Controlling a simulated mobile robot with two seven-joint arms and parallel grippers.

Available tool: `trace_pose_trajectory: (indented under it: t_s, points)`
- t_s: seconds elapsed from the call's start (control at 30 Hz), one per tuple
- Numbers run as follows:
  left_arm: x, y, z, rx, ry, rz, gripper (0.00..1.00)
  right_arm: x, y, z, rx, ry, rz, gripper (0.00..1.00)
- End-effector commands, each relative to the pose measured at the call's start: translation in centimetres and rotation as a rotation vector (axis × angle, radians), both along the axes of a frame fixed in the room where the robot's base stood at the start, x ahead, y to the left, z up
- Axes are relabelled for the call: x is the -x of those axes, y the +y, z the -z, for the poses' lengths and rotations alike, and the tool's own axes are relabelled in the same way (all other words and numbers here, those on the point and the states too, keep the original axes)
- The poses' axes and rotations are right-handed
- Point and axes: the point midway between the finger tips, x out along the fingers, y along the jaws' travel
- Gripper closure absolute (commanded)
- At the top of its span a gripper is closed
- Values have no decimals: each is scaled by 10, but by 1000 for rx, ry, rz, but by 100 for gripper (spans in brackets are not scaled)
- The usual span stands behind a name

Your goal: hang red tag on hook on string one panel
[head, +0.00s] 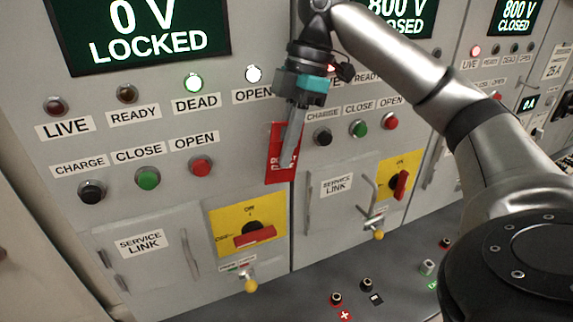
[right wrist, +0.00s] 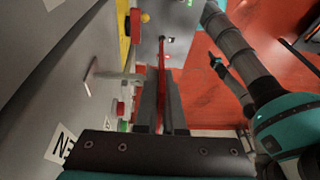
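My right gripper (head: 291,150) points down in front of the seam beside the string one panel (head: 60,130), the one reading 0 V LOCKED. It is shut on the red tag (head: 274,165), whose white lettering is partly covered by the fingers. In the right wrist view the tag shows edge-on as a thin red strip (right wrist: 161,62) between the dark fingers (right wrist: 160,105). The tag is close to the panel face; I cannot tell whether it touches. A pale metal piece (right wrist: 90,76) juts out left of the fingers. The left gripper is outside the head view; I cannot identify its fingers in the right wrist view.
String one has a red rotary switch (head: 254,236) on a yellow plate and a yellow-knobbed part (head: 250,285) below it. A second switch (head: 400,185) and a metal handle stand right of the gripper. Dark terminals (head: 366,284) sit on the lower ledge.

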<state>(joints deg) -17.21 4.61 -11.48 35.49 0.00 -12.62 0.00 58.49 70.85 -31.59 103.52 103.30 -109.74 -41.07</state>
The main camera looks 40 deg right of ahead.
Motion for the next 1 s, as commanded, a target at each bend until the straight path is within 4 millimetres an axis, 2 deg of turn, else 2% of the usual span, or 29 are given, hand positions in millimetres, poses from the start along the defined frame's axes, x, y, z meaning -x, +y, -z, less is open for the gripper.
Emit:
trace_pose_trajectory:
  t_s: [0.03,0.13,0.2,0.3,0.53,1.0]
  points:
    - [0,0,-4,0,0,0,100,-9,-10,-28,-6,-71,42,60]
    - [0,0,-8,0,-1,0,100,1,-15,-52,-8,-59,32,60]
    - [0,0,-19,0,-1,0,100,7,-18,-66,-5,-49,28,60]
    - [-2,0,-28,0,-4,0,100,14,-20,-79,-6,-35,17,60]
    - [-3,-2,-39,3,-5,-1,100,22,-23,-91,-7,-20,0,60]
    - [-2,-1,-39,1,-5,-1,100,24,-23,-91,-8,-13,-5,60]
